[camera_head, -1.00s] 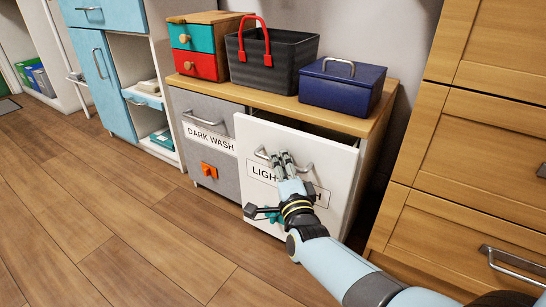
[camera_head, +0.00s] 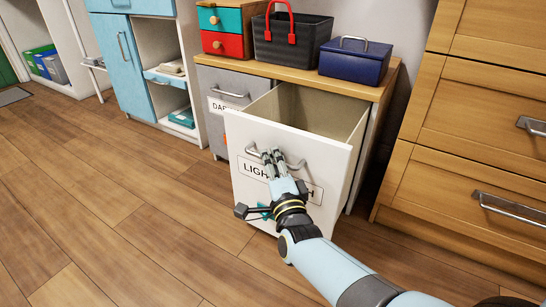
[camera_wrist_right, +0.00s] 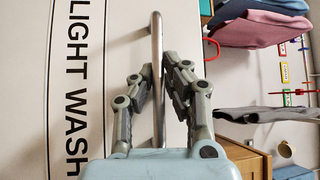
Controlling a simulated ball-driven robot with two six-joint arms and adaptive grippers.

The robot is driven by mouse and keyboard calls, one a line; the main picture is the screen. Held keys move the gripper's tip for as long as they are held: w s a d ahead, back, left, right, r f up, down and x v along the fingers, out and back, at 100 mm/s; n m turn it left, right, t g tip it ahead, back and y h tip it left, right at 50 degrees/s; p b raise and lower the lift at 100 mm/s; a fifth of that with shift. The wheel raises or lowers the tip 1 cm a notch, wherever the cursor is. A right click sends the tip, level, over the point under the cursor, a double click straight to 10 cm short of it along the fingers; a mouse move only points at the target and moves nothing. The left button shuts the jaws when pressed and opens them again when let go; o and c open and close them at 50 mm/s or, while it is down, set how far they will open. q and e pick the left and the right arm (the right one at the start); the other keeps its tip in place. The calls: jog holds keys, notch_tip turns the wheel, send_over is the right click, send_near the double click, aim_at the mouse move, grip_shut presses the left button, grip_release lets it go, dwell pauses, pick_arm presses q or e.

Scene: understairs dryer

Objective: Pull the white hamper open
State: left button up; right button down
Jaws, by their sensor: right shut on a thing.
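The white hamper (camera_head: 249,187) is a drawer front with a partly covered "LIGHT WASH" label, and it stands well out from the cabinet in the head view. Its open inside (camera_head: 325,110) shows beige walls; the part of it in view looks empty. My right gripper (camera_head: 273,155) is shut on the hamper's metal bar handle (camera_head: 314,166). In the right wrist view the fingers of my right gripper (camera_wrist_right: 157,88) lie on both sides of the handle (camera_wrist_right: 157,40), beside the "LIGHT WASH" lettering. My left gripper is in neither view.
The grey dark wash hamper (camera_head: 217,84) is shut, left of the white one. A black basket (camera_head: 291,42), a navy box (camera_head: 354,62) and a small drawer chest (camera_head: 224,31) stand on the cabinet top. Wooden drawers (camera_head: 474,120) stand close on the right. The floor (camera_head: 130,215) at left is clear.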

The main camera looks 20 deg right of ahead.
jog(key=shift+s+f, duration=0.25)
jog(key=shift+f, duration=0.15)
jog(key=c, duration=1.8)
grip_release()
jog(key=o, duration=0.4)
jog(key=shift+w, duration=0.1)
jog(key=shift+r, duration=0.2)
jog(key=s, duration=0.5)
jog(key=s+a+f, duration=0.1)
jog(key=s, duration=0.1)
jog(key=shift+s, duration=0.2)
